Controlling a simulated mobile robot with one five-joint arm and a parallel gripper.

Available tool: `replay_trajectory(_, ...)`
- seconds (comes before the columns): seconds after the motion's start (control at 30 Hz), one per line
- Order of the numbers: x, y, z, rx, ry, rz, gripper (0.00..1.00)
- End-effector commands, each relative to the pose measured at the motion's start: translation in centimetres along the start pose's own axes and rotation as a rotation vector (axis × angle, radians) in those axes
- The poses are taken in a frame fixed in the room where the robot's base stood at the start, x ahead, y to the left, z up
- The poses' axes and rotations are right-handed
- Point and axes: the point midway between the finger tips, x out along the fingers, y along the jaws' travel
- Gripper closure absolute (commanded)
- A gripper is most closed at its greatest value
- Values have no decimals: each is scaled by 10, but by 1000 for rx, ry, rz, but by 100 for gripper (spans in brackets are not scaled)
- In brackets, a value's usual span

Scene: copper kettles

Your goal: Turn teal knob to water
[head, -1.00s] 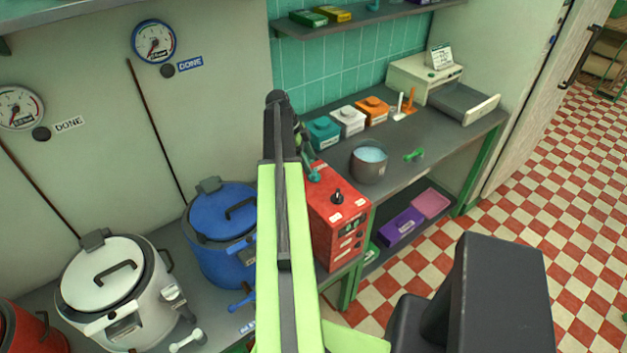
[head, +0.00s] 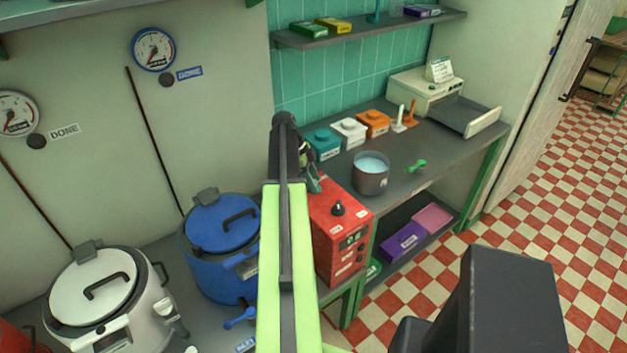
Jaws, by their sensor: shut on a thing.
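The teal knob (head: 314,184) shows as a small teal piece at the back left of the red box (head: 356,244), just right of my arm. My gripper (head: 304,157) is mostly hidden behind my green and black arm. Its jaws are shut on the teal knob at the top of the box. The knob's pointer and any water marking cannot be made out. A black knob (head: 337,208) stands on top of the red box, apart from my gripper.
A blue kettle (head: 219,245) and a white kettle (head: 98,290) stand left of my arm. A grey pot of pale liquid (head: 371,173) and a green spoon-like item (head: 415,166) sit on the counter right of the box. Teal, white and orange boxes stand behind. Checkered floor lies open at right.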

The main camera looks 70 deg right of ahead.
Motion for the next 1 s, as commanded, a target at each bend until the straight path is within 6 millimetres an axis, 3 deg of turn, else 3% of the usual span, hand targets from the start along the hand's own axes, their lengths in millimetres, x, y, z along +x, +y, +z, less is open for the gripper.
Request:
replay_trajectory(0.47,0,3,0,-120,0,-50,97)
replay_trajectory(1.0,1,8,-2,-574,-1,-234,97)
